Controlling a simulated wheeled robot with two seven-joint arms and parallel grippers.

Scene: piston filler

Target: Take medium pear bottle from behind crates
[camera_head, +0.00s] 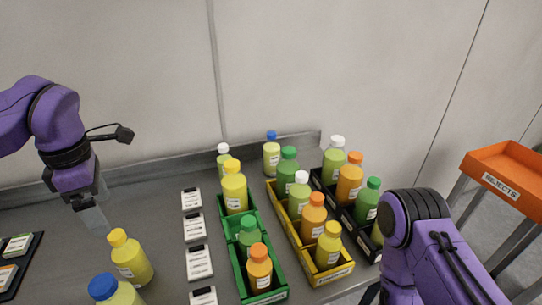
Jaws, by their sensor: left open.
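Two pale yellow-green bottles stand behind the crates: a white-capped bottle (223,158) behind the green crate (270,297), and a blue-capped bottle (271,155) behind the yellow crate (333,274). Both stand upright near the back ledge. Their labels are too small to read, so I cannot tell which is the medium pear. My left gripper (96,218) is at the left, pointing down, open and empty, well left of both bottles. Its fingers show only in part. My right arm is at the lower right; its gripper is out of view.
The green, yellow and black (369,251) crates hold several capped bottles. A yellow-capped bottle (131,262) and a large blue-capped bottle (118,296) stand near my left gripper. Several label cards (199,262) lie left of the green crate. An orange rejects tray (505,172) stands right.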

